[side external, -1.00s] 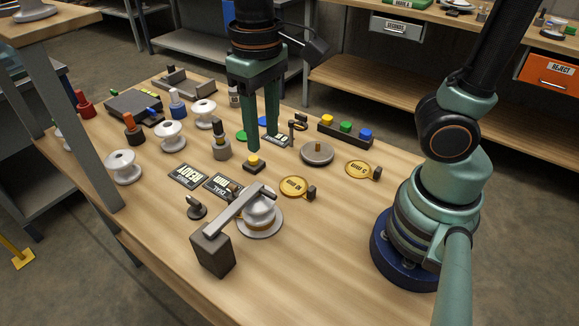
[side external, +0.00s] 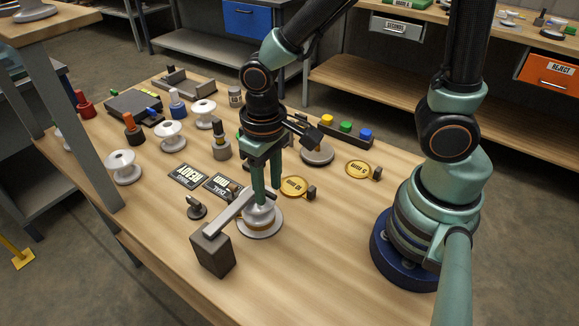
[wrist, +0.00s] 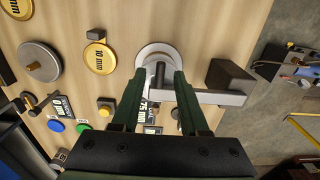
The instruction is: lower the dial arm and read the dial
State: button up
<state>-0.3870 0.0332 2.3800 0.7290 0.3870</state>
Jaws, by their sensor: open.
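The grey dial arm (side external: 228,214) runs from a dark block post (side external: 212,252) over a white insulator (side external: 260,222) on a round plate. In the wrist view the arm (wrist: 215,97) comes in from the right, from the block (wrist: 230,76). My gripper (side external: 267,195) is above the insulator, at the arm's free end. In the wrist view its open fingers (wrist: 160,76) straddle a dark bar at that end, with gaps showing. Whether either finger touches it, I cannot tell.
A READY card (side external: 184,176) and a small dark knob (side external: 196,208) lie left of the arm. A 10 mm gold tag (side external: 294,187) and another gold tag (side external: 358,169) lie right. White spools (side external: 123,167) stand at left. The front right tabletop is clear.

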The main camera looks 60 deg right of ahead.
grip_shut()
dwell(1.4)
